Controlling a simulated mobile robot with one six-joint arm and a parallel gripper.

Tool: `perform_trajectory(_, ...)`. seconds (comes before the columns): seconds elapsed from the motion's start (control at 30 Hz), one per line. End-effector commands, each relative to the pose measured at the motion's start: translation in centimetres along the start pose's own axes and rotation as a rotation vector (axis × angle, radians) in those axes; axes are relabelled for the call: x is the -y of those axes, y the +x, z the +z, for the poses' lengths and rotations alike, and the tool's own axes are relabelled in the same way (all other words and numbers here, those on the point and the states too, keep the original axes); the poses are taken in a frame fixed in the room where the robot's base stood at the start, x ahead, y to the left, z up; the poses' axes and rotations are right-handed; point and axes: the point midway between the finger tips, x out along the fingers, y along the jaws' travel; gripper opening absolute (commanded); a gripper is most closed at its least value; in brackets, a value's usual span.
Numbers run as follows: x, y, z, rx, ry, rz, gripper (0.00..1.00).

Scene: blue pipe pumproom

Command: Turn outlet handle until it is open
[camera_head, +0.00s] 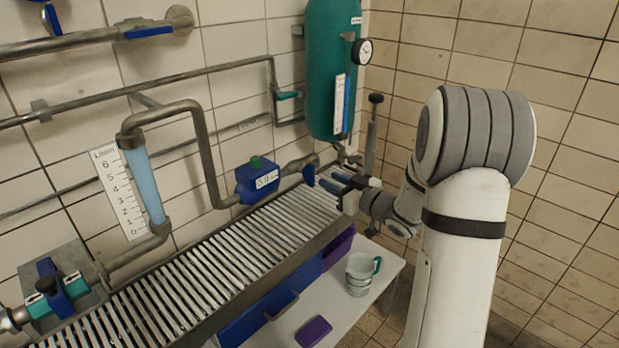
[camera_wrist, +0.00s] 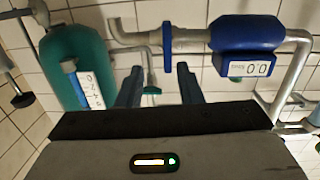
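A blue handle (camera_head: 309,174) sits on the grey pipe between the blue flow meter (camera_head: 258,180) and the green tank (camera_head: 333,70). No label naming it as the outlet is readable. In the wrist view the handle (camera_wrist: 167,53) stands crosswise to its pipe, beyond and between the fingertips. My gripper (camera_head: 331,181) is just right of the handle in the head view, over the far end of the grating. Its two blue fingers are spread and empty in the wrist view (camera_wrist: 159,69). The handle appears apart from both fingers.
A metal grating (camera_head: 215,250) runs below the pipes. A teal valve lever (camera_head: 288,95) is on the wall pipe. A gauge (camera_head: 363,51) projects from the tank. Cups (camera_head: 360,274) stand on a white table below. A blue-handled valve (camera_head: 52,285) is at lower left.

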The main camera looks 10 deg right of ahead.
Motion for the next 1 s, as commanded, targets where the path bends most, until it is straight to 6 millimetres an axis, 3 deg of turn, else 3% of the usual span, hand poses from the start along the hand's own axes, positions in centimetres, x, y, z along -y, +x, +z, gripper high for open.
perform_trajectory(0.17,0.5,0.2,0.5,-0.050,0.024,-0.063,0.33)
perform_trajectory(0.63,1.0,6.8,0.0,-0.053,0.024,-0.066,0.33)
perform_trajectory(1.0,1.1,7.7,0.0,-0.052,0.024,-0.065,0.33)
